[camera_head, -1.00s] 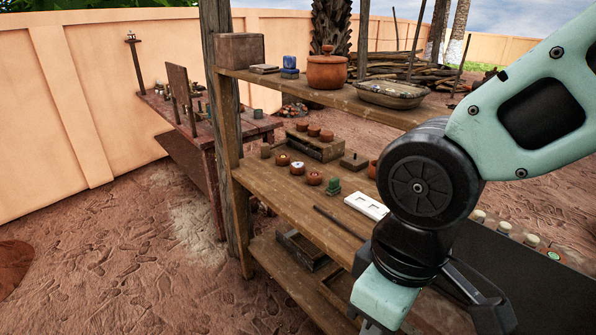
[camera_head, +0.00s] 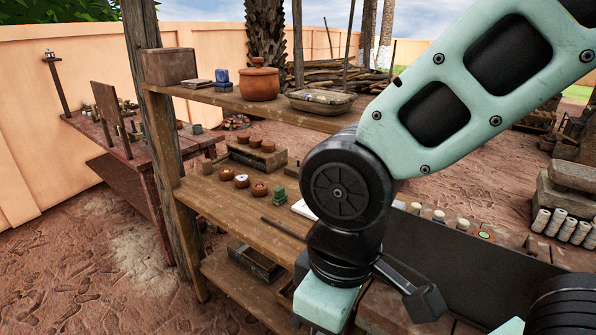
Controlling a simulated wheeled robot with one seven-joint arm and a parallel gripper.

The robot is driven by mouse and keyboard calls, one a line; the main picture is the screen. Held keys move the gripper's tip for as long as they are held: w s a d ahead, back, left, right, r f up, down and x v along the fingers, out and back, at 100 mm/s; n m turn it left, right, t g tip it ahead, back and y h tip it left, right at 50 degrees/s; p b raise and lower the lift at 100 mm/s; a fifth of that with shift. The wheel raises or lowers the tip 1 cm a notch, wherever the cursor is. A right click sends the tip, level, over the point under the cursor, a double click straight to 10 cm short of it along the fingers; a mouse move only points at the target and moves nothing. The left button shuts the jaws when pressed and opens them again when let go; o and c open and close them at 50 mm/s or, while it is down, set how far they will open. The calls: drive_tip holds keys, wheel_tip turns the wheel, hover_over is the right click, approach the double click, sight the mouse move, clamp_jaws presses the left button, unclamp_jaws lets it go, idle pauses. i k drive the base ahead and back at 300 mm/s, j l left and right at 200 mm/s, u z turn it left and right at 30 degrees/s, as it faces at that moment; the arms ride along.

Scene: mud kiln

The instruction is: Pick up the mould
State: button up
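I cannot tell for sure which thing is the mould. An open, box-like wooden frame (camera_head: 256,262) lies on the lower shelf and looks like a brick mould. A white flat piece (camera_head: 302,208) lies on the middle shelf, mostly hidden behind my arm; it showed square openings earlier. My arm crosses the right half of the view and bends down in front of the shelves. Its wrist hangs at the bottom middle, to the right of the wooden frame. My gripper's fingers are below the picture, so what they hold is hidden.
The middle shelf (camera_head: 215,205) bears small round clay pieces (camera_head: 242,181), a green block (camera_head: 279,196) and a dark rod. The top shelf holds a lidded clay pot (camera_head: 259,82) and a tray (camera_head: 322,101). A wooden post (camera_head: 158,150) stands at its left end.

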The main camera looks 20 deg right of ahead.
sight(240, 184)
drive_tip(key=i+j+u, duration=0.25)
drive_tip(key=i+u, duration=0.3)
drive_tip(key=i+j, duration=0.15)
drive_tip(key=i, duration=0.5)
drive_tip(key=i+j+u, duration=0.1)
drive_tip(key=i, duration=0.55)
drive_tip(key=j, duration=0.1)
